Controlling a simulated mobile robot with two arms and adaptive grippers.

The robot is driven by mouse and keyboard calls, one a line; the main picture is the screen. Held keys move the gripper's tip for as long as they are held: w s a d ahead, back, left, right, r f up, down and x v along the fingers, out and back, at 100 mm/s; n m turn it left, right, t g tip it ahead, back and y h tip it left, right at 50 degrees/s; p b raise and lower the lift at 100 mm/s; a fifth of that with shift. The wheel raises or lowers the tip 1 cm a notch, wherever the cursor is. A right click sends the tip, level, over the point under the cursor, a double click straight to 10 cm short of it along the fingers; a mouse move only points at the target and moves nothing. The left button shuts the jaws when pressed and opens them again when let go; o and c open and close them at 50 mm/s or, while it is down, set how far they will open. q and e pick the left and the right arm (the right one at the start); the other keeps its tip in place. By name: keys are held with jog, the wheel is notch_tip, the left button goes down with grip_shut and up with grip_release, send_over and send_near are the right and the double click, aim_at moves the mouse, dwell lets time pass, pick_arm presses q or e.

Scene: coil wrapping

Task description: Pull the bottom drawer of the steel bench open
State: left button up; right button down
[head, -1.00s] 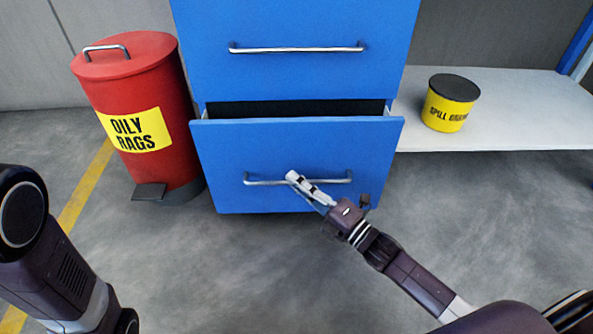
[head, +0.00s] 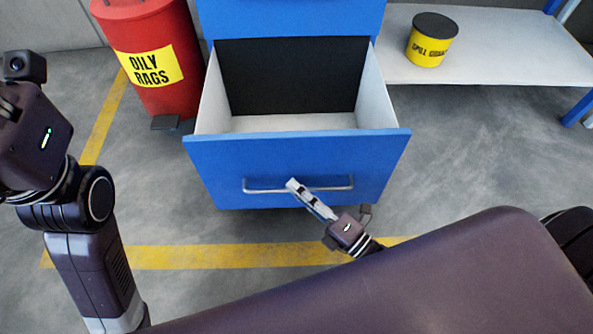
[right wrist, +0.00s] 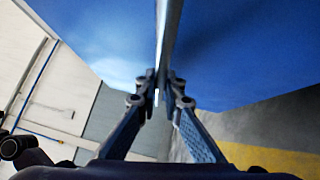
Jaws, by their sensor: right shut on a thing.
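The bottom drawer (head: 300,160) of the blue bench stands well out in the head view. Its inside shows empty, with light side walls and a dark back. Its metal bar handle (head: 335,188) runs across the blue front. My right gripper (head: 293,186) is shut on this handle, left of its middle. In the right wrist view the two fingers (right wrist: 162,95) close on the bar (right wrist: 168,35) in front of the blue drawer face. My left arm is at the left edge of the head view; its fingers are out of the picture.
A red oily rags bin (head: 152,55) stands left of the bench, its pedal on the floor. A yellow spill tub (head: 431,42) sits on a pale low shelf (head: 510,50) at right. Yellow floor lines (head: 210,257) cross the concrete in front of the drawer.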

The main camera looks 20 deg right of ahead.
jog(key=shift+s, duration=0.3)
jog(key=c, duration=2.1)
grip_release()
jog(key=v, duration=1.2)
